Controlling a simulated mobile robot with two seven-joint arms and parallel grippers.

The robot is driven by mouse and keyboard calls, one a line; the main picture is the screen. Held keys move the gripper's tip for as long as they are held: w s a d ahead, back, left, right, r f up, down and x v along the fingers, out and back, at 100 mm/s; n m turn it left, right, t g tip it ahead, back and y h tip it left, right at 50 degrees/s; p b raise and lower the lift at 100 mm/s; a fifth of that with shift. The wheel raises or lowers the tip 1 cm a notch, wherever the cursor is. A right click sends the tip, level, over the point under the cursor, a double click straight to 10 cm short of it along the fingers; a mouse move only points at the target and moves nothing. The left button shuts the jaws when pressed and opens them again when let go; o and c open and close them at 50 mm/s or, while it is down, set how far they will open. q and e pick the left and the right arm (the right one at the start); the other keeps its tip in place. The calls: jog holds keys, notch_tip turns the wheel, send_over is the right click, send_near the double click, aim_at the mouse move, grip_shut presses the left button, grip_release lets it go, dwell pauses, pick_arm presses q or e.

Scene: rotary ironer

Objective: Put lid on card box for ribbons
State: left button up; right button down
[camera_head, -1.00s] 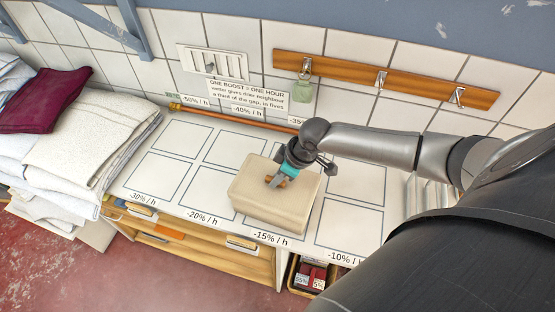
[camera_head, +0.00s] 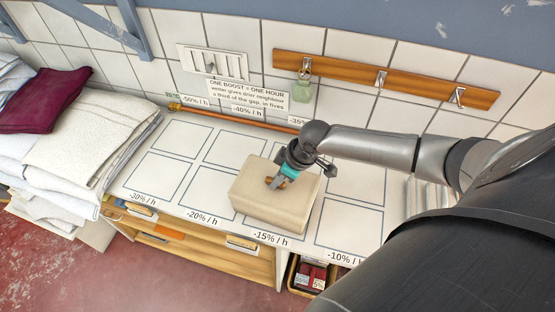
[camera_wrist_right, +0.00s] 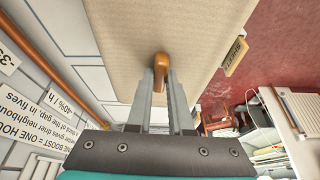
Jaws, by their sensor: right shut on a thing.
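A cream card box shape (camera_head: 272,212) sits over the marked worktop by the -15% / h label. Its flat top carries a small orange-brown handle, and I cannot make out a seam between lid and box. My right gripper (camera_head: 277,182) comes down onto the top from above and is shut on that handle. In the right wrist view, the two grey fingertips (camera_wrist_right: 161,82) close around the handle (camera_wrist_right: 161,63), with the cream lid (camera_wrist_right: 190,30) filling the top middle. The underside of the cream shape is hidden. My left gripper is not in view.
Outlined squares cover the worktop (camera_head: 158,175), mostly empty to the left. Folded towels (camera_head: 85,135) are stacked at the far left. An orange pipe (camera_head: 235,115) runs along the wall, below a wooden hook rail (camera_head: 345,75). A crate of dark red boxes (camera_head: 312,276) stands below.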

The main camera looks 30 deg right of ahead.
jog(key=shift+c, duration=1.3)
grip_release()
jog(key=shift+r+p, duration=1.35)
jog(key=shift+p, duration=0.05)
jog(key=shift+r, duration=2.15)
grip_shut()
